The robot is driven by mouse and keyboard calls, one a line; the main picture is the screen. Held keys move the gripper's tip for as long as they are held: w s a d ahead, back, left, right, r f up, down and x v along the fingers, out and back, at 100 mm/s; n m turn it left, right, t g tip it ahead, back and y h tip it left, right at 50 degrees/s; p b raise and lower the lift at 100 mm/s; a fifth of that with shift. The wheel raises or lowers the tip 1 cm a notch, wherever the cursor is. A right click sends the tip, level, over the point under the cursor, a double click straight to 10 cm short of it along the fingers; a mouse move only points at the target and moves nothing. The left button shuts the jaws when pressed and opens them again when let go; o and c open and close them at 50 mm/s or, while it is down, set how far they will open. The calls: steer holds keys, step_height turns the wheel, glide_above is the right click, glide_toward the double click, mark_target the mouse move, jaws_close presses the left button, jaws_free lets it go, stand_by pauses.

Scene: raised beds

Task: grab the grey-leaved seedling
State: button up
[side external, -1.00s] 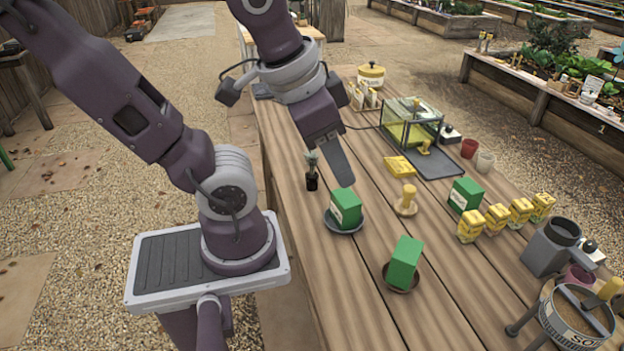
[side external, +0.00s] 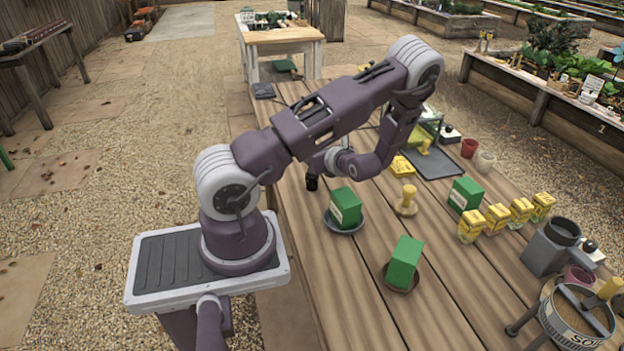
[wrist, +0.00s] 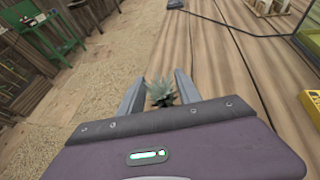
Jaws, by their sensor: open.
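The grey-leaved seedling shows as a spiky grey-green rosette (wrist: 161,92) in the wrist view, between the two fingers of my gripper (wrist: 160,77). The fingers are apart, one on each side of the leaves; I cannot tell if either touches them. In the side view its small black pot (side external: 312,183) stands on the wooden table near the left edge. My gripper (side external: 316,162) is just above the pot there, and the leaves are hidden behind it.
Green boxes on saucers (side external: 345,208) (side external: 404,264) stand nearer the camera. A wooden-coloured yellow stamp (side external: 407,199), a yellow packet (side external: 402,166) and a dark tray (side external: 436,163) lie to the right. A cable (wrist: 235,28) runs across the table beyond the fingers.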

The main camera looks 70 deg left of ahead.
mark_target(311, 179)
step_height(311, 179, down, 4)
steer(key=shift+r, duration=0.2)
steer(key=x, duration=0.3)
steer(key=shift+r, duration=0.1)
jaws_close()
steer(key=shift+r, duration=0.1)
